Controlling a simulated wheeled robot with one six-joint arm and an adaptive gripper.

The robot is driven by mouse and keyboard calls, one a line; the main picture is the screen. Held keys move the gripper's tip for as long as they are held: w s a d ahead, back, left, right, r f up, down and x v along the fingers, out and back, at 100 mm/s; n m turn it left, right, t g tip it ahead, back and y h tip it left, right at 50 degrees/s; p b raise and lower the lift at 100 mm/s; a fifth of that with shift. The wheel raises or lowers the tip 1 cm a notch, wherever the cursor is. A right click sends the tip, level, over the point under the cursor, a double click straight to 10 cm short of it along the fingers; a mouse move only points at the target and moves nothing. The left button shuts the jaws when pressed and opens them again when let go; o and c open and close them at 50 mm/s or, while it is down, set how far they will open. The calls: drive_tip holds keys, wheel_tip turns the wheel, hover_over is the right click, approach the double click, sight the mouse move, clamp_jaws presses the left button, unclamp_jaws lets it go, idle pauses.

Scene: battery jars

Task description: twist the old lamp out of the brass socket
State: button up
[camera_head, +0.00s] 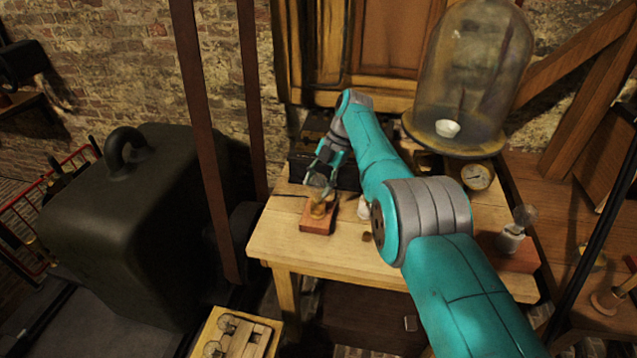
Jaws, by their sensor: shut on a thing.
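The brass socket (318,208) stands on a small reddish-brown block (317,227) at the left part of the wooden table. The old lamp (317,183) is a small glass bulb above the socket, partly hidden by the fingers. My gripper (319,177) comes down from above and is shut on the lamp. The lamp appears upright over the socket. At this size I cannot tell whether its base is still seated in the socket.
A glass bell jar (472,75) stands at the back right, near a round gauge (477,177). Another bulb in a holder (512,238) stands on the table's right. A tray of bulbs (238,335) lies lower left. The table front (320,250) is bare.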

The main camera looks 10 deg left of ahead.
drive_tip(key=shift+r, duration=0.65)
drive_tip(key=shift+r, duration=0.7)
drive_tip(key=shift+r, duration=2.35)
